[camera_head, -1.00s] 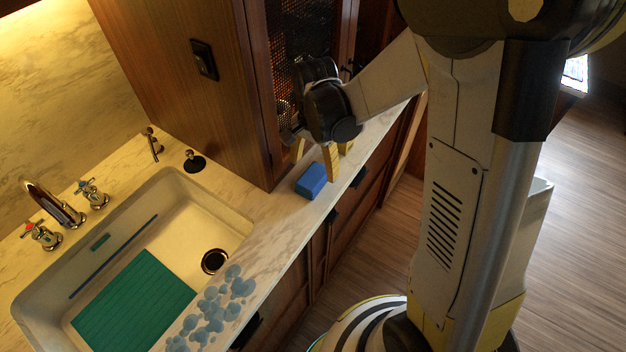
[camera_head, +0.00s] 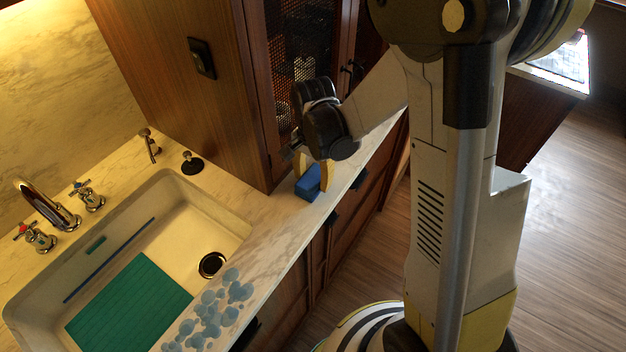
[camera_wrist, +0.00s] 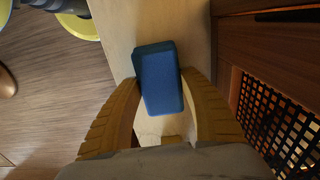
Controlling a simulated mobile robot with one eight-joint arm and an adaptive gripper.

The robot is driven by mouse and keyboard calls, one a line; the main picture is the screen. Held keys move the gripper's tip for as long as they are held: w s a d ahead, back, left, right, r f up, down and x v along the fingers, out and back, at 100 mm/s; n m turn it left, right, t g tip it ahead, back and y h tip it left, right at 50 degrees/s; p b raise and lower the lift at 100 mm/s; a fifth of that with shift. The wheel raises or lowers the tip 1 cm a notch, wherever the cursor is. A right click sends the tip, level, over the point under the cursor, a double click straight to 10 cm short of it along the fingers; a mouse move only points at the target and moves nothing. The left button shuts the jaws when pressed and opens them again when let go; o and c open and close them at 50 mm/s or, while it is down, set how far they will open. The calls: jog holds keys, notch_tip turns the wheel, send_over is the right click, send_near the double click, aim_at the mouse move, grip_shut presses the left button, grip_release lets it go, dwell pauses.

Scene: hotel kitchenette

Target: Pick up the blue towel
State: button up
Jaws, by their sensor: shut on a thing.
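The blue towel (camera_head: 309,186) is a small folded blue block on the marble counter, beside the wooden cabinet. It also shows in the wrist view (camera_wrist: 158,80), between the two yellow fingers. My gripper (camera_head: 313,180) points down at the towel, with one finger on each side of it. In the wrist view my gripper (camera_wrist: 160,100) is shut on the towel, its fingertips against the towel's two sides. The towel appears to rest on the counter still; any gap beneath it cannot be told.
The tall wooden cabinet (camera_head: 180,90) with a mesh door stands close behind the towel. The sink (camera_head: 215,215) with a green mat (camera_head: 130,305) lies to the left. A patch of bluish-grey discs (camera_head: 212,315) lies on the counter's front. The counter's front edge is close to the towel.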

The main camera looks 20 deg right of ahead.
aim_at(313, 177)
notch_tip(313, 177, up, 4)
jog(key=shift+p, duration=0.85)
jog(key=s+d+r+p, duration=0.2)
jog(key=s+d+r, duration=0.5)
jog(key=s+d, duration=0.1)
jog(key=shift+s+p, duration=0.25)
jog(key=shift+p, duration=0.15)
jog(key=o, duration=0.6)
jog(key=c, duration=0.5)
jog(key=shift+w, duration=0.1)
